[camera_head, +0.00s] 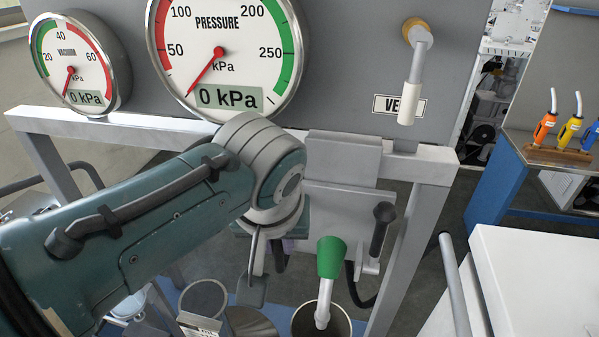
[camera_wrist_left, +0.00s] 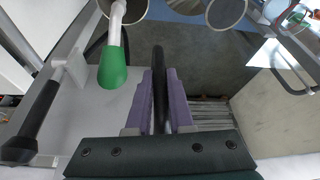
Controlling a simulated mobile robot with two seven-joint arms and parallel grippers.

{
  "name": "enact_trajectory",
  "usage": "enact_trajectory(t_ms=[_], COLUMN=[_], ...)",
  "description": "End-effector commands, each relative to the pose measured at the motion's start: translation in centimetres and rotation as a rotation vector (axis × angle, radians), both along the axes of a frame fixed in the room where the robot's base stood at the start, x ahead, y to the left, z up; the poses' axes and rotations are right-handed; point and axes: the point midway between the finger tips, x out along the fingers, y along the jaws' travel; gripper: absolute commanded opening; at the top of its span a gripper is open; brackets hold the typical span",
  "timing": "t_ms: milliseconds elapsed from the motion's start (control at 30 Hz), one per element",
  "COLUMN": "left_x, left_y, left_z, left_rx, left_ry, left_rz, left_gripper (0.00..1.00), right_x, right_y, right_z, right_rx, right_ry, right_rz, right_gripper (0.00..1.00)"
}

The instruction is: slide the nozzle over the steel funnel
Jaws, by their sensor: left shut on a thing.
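A nozzle with a green body (camera_head: 331,257) and a pale spout points down at the lower middle of the head view. Its spout tip shows over or inside the mouth of a round steel vessel (camera_head: 347,322), perhaps the funnel; I cannot tell the depth. In the left wrist view the green nozzle (camera_wrist_left: 113,68) is left of my fingers, apart from them, and the steel vessel (camera_wrist_left: 133,13) is at the top edge. My left gripper (camera_wrist_left: 160,88) has purple fingers shut on a black bar (camera_wrist_left: 159,72). In the head view my arm mostly hides that gripper.
A second black handle (camera_head: 381,228) stands right of the nozzle. Other round steel vessels (camera_head: 204,299) are left of it. A grey frame post (camera_head: 412,245) and a panel with gauges (camera_head: 222,55) stand around. A white cabinet (camera_head: 540,265) is at the right.

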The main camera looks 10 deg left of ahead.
Motion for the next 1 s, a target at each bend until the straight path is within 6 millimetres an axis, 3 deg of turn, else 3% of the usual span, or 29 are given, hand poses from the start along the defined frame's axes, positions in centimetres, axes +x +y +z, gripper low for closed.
enact_trajectory(t_ms=[67,100,333,667,1000], left_x=[0.0,0.0,0.0,-0.1,-1.6], left_y=[-0.4,-0.4,-0.4,-0.2,-0.5], left_z=[0.0,0.0,0.0,0.2,4.0], left_rx=[-0.007,-0.008,-0.007,-0.004,-0.008], left_ry=[-0.004,-0.004,-0.002,0.000,-0.004], left_rz=[-0.008,-0.009,-0.007,-0.005,-0.006], left_gripper=[0.00,0.22,0.48,0.50,0.50], right_x=[0.0,0.0,0.0,0.0,0.0], right_y=[0.0,0.0,0.0,-0.2,-0.2], right_z=[-0.1,-0.1,0.0,0.1,0.8], right_rx=[0.000,0.000,-0.001,-0.006,-0.006], right_ry=[0.000,0.000,0.000,-0.001,-0.001], right_rz=[0.000,0.000,0.001,0.003,0.003], right_gripper=[0.50,0.50,0.50,0.50,0.50])
